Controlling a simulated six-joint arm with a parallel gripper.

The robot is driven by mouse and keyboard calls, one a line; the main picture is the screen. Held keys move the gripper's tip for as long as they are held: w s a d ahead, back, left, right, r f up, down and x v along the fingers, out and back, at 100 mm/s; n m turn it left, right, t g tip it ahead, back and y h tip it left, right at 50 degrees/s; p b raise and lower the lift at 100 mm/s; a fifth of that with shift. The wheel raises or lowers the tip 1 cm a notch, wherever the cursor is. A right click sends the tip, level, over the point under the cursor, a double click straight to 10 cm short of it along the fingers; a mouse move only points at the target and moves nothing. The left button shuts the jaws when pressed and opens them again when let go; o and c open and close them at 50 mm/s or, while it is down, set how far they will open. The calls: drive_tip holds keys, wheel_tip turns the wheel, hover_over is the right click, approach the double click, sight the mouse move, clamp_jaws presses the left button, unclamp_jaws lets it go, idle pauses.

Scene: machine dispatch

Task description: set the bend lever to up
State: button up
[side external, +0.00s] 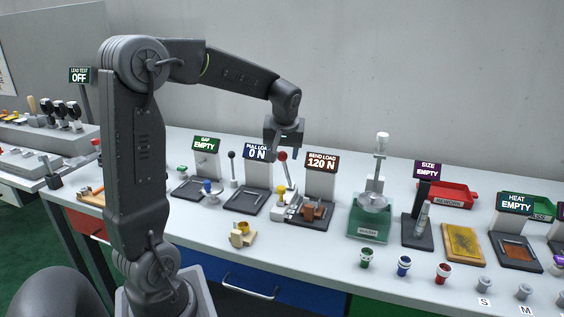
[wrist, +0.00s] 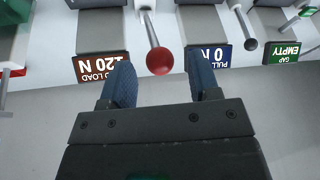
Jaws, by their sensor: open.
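The bend lever is a thin rod with a red ball knob (side external: 282,156), standing beside the bend load station; the knob also shows large in the wrist view (wrist: 159,61). The bend load sign (side external: 322,162) reads 120 N. A brown part (side external: 314,211) sits on the station's dark base. My gripper (side external: 285,149) is open and points down over the lever. In the wrist view the red knob lies between the two blue fingertips, with a gap on each side. Whether the knob is at fingertip height is hard to tell. The lever's foot is partly hidden.
The pull load station (side external: 249,198), reading 0 N, with a black-knobbed lever (side external: 231,155), stands just left. A yellow-knobbed piece (side external: 281,190) stands close by the red lever. A brass part (side external: 242,235) lies in front.

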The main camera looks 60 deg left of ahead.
sight(287, 173)
drive_tip(key=shift+x, duration=2.35)
clamp_jaws()
